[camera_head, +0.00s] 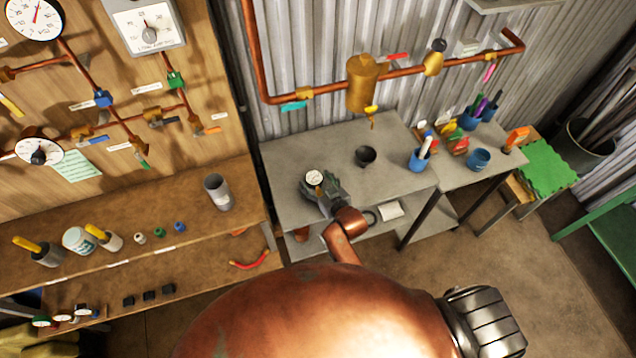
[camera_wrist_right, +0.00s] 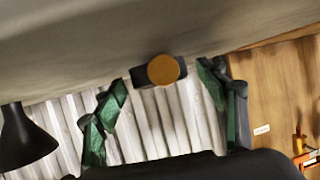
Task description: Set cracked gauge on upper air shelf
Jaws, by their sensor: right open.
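A small gauge with a pale round face (camera_head: 314,176) sits on the grey bench (camera_head: 285,158), near its left front part. Whether its face is cracked is too small to tell. My right gripper (camera_head: 321,189) is open at the gauge, reaching from the front. In the right wrist view the picture is turned over, and a dark body with a round brass end (camera_wrist_right: 163,70) stands between the two spread green fingers of the gripper (camera_wrist_right: 163,80), with gaps on both sides. A grey shelf (camera_head: 510,3) shows at the top edge; whether it is the upper air shelf I cannot tell. My left gripper is not in view.
A dark funnel-like cup (camera_head: 366,157) and a blue pen cup (camera_head: 419,160) stand to the right on the bench. A copper pipe with a brass vessel (camera_head: 363,85) runs along the corrugated wall behind. A wooden bench (camera_head: 185,230) with a grey cup (camera_head: 217,192) stands left.

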